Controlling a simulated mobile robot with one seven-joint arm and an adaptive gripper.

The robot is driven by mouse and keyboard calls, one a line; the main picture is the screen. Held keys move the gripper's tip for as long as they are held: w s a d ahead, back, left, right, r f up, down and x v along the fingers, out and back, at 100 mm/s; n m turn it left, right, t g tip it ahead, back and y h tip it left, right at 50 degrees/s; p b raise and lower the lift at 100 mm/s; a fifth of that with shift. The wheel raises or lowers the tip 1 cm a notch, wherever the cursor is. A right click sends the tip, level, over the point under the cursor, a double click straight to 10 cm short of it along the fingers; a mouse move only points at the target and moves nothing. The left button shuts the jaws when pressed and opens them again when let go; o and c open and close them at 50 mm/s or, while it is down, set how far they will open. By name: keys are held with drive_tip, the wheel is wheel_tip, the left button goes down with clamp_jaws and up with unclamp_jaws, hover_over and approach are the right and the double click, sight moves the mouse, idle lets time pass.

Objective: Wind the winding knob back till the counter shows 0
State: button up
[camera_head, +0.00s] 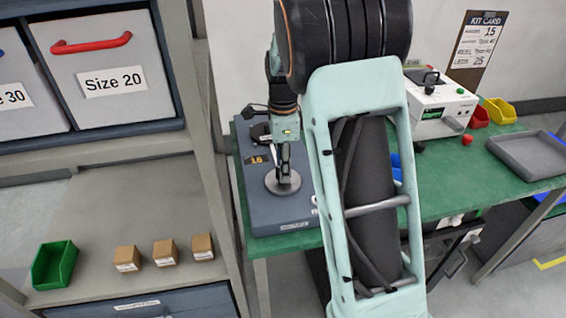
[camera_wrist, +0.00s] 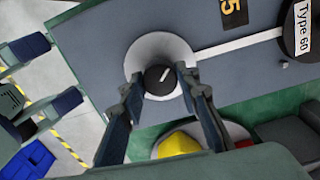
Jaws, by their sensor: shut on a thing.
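The winding knob (camera_wrist: 155,76) is a dark round cap with a white pointer line, standing over a pale disc (camera_wrist: 150,47) on the blue-grey winder base (camera_head: 277,222). My gripper (camera_wrist: 160,82) points down with one finger on each side of the knob, shut on it. In the head view my gripper (camera_head: 284,176) stands over the grey disc and hides the knob. The counter (camera_head: 258,159) is a small dark plate with yellow digits that look like 15. Only a 5 shows clearly on the counter in the wrist view (camera_wrist: 233,12).
A dark reel (camera_wrist: 304,33) labelled Type 60 sits beside the disc, joined to it by a white strip. My arm blocks part of the green bench (camera_head: 450,190). A white machine (camera_head: 440,105), bins and a grey tray (camera_head: 528,153) stand right; a shelf stands left.

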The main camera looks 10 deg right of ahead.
drive_tip(key=shift+m+p, duration=0.45)
drive_tip(key=shift+m, duration=0.55)
drive_tip(key=o, duration=1.2)
drive_tip(key=shift+c, duration=0.2)
drive_tip(key=shift+r, duration=0.1)
wheel_tip(320, 180, up, 12)
drive_tip(key=shift+d, duration=0.1)
